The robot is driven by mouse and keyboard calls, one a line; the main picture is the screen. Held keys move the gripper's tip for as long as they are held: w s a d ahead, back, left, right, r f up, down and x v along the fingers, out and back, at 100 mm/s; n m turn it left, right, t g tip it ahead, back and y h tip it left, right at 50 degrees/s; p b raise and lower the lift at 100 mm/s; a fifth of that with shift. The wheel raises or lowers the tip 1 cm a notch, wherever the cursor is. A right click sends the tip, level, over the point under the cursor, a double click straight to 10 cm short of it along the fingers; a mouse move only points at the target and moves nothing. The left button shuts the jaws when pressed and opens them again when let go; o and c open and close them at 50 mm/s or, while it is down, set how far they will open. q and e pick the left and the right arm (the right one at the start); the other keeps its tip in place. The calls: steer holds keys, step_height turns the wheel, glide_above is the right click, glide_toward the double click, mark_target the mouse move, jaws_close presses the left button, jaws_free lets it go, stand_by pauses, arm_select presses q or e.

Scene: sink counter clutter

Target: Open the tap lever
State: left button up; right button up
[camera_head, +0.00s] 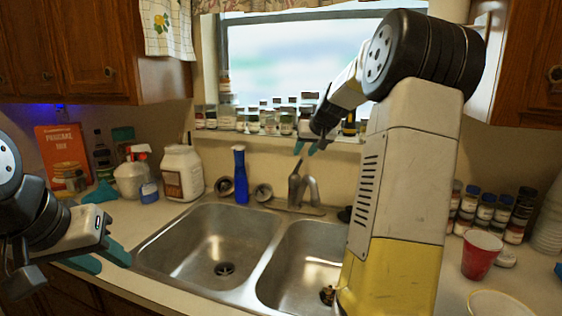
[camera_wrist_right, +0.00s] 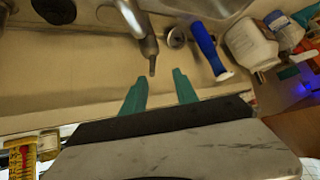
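The metal tap (camera_head: 312,190) stands behind the double sink, with its lever (camera_head: 295,172) pointing up. In the right wrist view, the lever (camera_wrist_right: 150,48) is just beyond my fingertips, roughly in line with the gap between them. My right gripper (camera_head: 305,149) is open and empty, above the lever and apart from it; its two teal fingers also show in the right wrist view (camera_wrist_right: 158,82). My left gripper (camera_head: 101,258) is open and empty over the counter's left front edge, far from the tap.
A white jar (camera_head: 182,173) is further left. Several jars (camera_head: 254,122) line the window sill behind my right gripper. A red cup (camera_head: 481,255) stands on the right counter. The sink basins (camera_head: 215,245) look mostly clear.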

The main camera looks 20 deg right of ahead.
mark_target(303, 158)
steer(key=shift+w+d+f, duration=0.3)
steer(key=shift+w+d, duration=0.2)
steer(key=shift+w, duration=0.05)
steer(key=shift+w+d+f, duration=0.25)
steer(key=shift+w+d, duration=0.2)
steer(key=shift+w, duration=0.05)
steer(key=x, duration=0.7)
steer(key=shift+w, duration=0.15)
jaws_close()
stand_by(0.4)
